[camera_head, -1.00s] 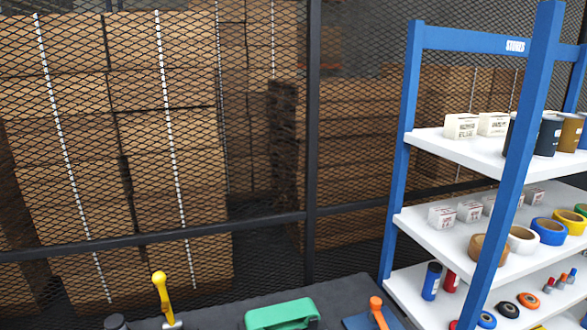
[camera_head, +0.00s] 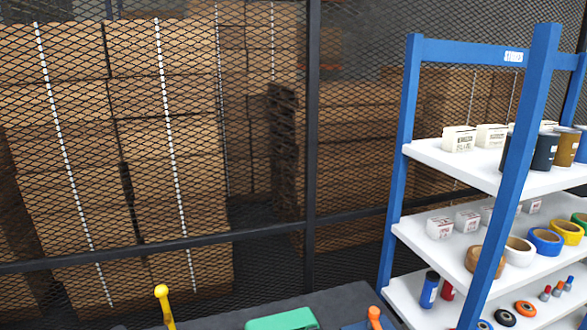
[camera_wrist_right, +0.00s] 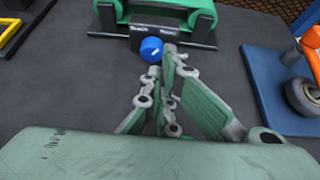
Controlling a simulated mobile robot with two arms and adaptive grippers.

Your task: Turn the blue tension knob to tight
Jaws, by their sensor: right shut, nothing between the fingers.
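The blue tension knob (camera_wrist_right: 152,49) is in the right wrist view, on the front of a dark panel (camera_wrist_right: 112,31) below a green machine body (camera_wrist_right: 172,15). It has a short white mark, and the small white labels above it are too blurred to read. My right gripper (camera_wrist_right: 171,56) is shut and empty. Its fingertips are just right of the knob in the picture; I cannot tell whether they touch it. In the head view the green machine (camera_head: 283,320) shows only at the bottom edge, and the knob is hidden there. My left gripper is in no view.
A yellow-handled tool (camera_head: 163,300) and an orange-topped item (camera_head: 375,318) flank the green machine on the dark bench (camera_head: 345,298). A blue shelving rack (camera_head: 395,190) stands at the right, before a mesh fence (camera_head: 311,150).

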